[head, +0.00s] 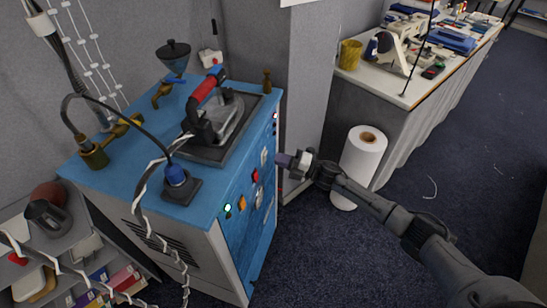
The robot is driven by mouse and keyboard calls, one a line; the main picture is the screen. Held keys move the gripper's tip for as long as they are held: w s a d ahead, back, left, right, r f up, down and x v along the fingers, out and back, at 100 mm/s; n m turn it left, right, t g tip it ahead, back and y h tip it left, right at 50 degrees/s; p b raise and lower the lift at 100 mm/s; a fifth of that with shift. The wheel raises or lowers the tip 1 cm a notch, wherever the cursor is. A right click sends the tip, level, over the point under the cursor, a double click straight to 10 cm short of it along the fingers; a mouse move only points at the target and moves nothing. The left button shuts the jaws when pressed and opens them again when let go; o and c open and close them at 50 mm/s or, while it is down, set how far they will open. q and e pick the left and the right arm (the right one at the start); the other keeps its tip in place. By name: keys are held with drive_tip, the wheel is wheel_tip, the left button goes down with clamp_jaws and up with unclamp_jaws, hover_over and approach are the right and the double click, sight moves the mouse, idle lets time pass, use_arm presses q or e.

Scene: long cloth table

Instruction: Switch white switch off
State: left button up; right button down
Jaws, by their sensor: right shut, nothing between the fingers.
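A blue machine (183,204) stands at the left with controls on its right-facing front panel. A lit green button (228,209), an orange button (242,203) and a red button (255,176) show there. Small pale controls (264,156) sit higher up; which one is the white switch, and its position, I cannot tell. My right gripper (281,161) is shut and empty, pointing left at the panel near these pale controls. Whether it touches the panel cannot be told. My left gripper is not in view.
An iron (212,116) rests on top of the machine, with a cable and brass fittings beside it. A white roll (362,153) stands behind my right wrist. A table with sewing machines (408,46) is at the upper right. Dark floor is clear at the lower middle.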

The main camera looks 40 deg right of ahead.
drive_tip(key=x, duration=0.2)
drive_tip(key=shift+w+a+r, duration=0.1)
drive_tip(key=shift+w+a, duration=0.1)
drive_tip(key=shift+w, duration=0.1)
drive_tip(key=shift+w+a, duration=0.1)
idle(0.4)
drive_tip(key=shift+r, duration=0.1)
drive_tip(key=r+p+v, duration=0.1)
drive_tip(key=r+v, duration=0.2)
drive_tip(key=v, duration=1)
drive_tip(key=shift+s+d, duration=0.35)
drive_tip(key=shift+s, duration=0.05)
